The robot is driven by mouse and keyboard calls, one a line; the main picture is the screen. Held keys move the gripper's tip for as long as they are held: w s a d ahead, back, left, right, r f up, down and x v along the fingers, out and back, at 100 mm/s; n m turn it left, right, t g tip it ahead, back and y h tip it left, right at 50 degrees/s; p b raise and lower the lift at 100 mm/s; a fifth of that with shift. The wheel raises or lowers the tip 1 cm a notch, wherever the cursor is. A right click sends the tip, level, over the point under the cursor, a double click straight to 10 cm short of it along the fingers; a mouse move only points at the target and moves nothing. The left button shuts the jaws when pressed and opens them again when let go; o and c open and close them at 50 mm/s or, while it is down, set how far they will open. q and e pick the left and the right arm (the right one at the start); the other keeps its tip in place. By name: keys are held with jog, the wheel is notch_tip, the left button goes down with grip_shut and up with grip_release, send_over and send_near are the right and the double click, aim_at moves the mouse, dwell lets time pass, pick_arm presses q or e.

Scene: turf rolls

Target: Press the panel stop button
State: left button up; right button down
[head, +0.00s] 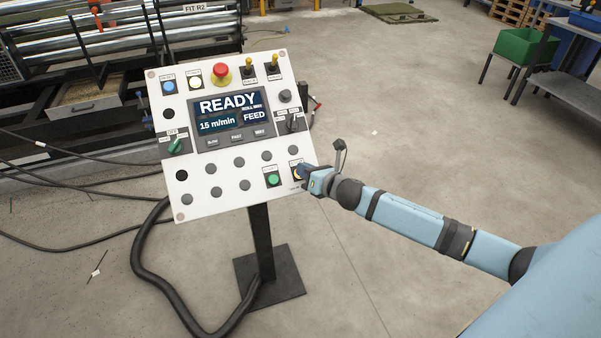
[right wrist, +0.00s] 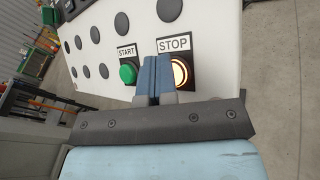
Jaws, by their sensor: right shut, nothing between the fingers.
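The white control panel (head: 227,170) stands tilted on a dark post; its screen (head: 230,115) reads READY, 15 m/min and FEED. The stop button (right wrist: 181,72), with a lit, warm-glowing face and a STOP label above, is at the panel's lower right. The green start button (right wrist: 128,72) is to its left. My right gripper (head: 302,172) is shut and empty, its blue fingers (right wrist: 156,72) between the two buttons in the right wrist view, close to the stop button. I cannot tell whether they touch the panel. In the head view the gripper partly covers the stop button. My left gripper is out of view.
A red emergency knob (head: 221,74) and small switches line the panel's top. A thick black cable (head: 137,262) runs down beside the base plate (head: 269,276). Machinery with rollers (head: 80,45) stands behind on the left. The floor to the right is open, with a green bin (head: 525,47) beyond.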

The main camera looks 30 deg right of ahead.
jog(key=shift+s+a+r+p, duration=0.1)
jog(key=shift+s+r+p, duration=0.45)
jog(key=shift+p, duration=0.2)
jog(key=shift+r, duration=0.1)
jog(key=s+r+p, duration=0.1)
jog(key=r+p, duration=0.1)
jog(key=s+r+p, duration=0.1)
jog(key=s+p, duration=0.1)
jog(key=shift+a+r, duration=0.35)
jog(key=shift+a, duration=0.05)
dwell(0.6)
